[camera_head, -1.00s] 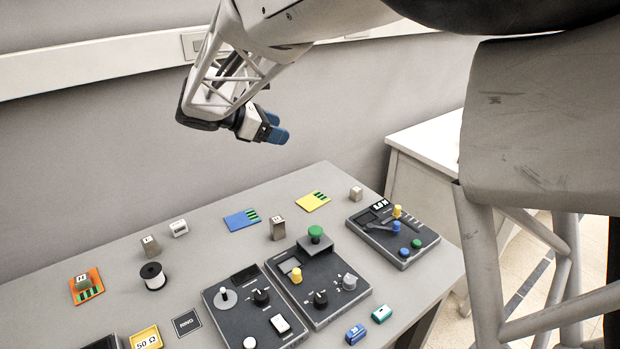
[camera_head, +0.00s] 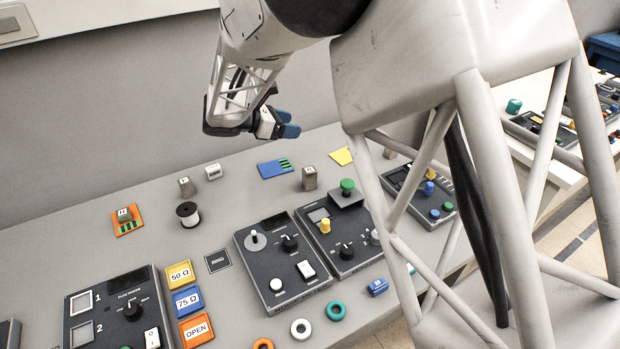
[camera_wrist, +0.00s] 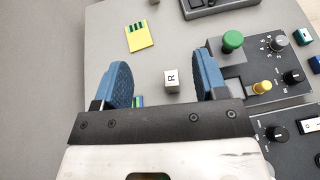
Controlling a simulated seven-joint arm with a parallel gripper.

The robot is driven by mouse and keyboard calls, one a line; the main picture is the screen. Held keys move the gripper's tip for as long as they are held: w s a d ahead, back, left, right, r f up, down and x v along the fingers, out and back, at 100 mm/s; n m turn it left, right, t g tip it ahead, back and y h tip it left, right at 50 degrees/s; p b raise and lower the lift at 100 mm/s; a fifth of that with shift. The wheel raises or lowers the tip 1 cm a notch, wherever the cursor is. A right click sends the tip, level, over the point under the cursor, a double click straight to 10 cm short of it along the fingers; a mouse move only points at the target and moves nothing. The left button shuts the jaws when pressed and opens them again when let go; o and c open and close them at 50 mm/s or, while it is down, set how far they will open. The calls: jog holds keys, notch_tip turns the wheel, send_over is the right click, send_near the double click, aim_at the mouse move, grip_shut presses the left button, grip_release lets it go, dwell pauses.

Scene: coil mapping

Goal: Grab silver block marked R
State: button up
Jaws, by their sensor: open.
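The silver block marked R (camera_wrist: 171,82) lies in the wrist view between my two fingers and beyond them, with its R showing. In the head view it is the silver block (camera_head: 309,179) just left of the panel with the green knob; its letter cannot be read there. My gripper (camera_head: 287,123) hangs above the table, up and to the left of that block. Its blue fingers (camera_wrist: 163,76) are spread and nothing is held between them.
A panel with a green knob (camera_head: 347,186) stands close to the block's right. A blue card (camera_head: 270,170) lies left of it and a yellow card (camera_wrist: 139,38) nearby. Other silver blocks (camera_head: 186,187) and a black-and-white spool (camera_head: 188,214) stand farther left.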

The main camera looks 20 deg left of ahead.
send_near(312, 173)
jog(key=w+f, duration=0.1)
jog(key=w+d+f, duration=0.1)
jog(key=w+f, duration=0.1)
jog(key=shift+d, duration=0.1)
jog(key=shift+w, duration=0.1)
jog(key=shift+x, duration=1.25)
jog(key=shift+d, duration=0.1)
jog(key=shift+x, duration=2.5)
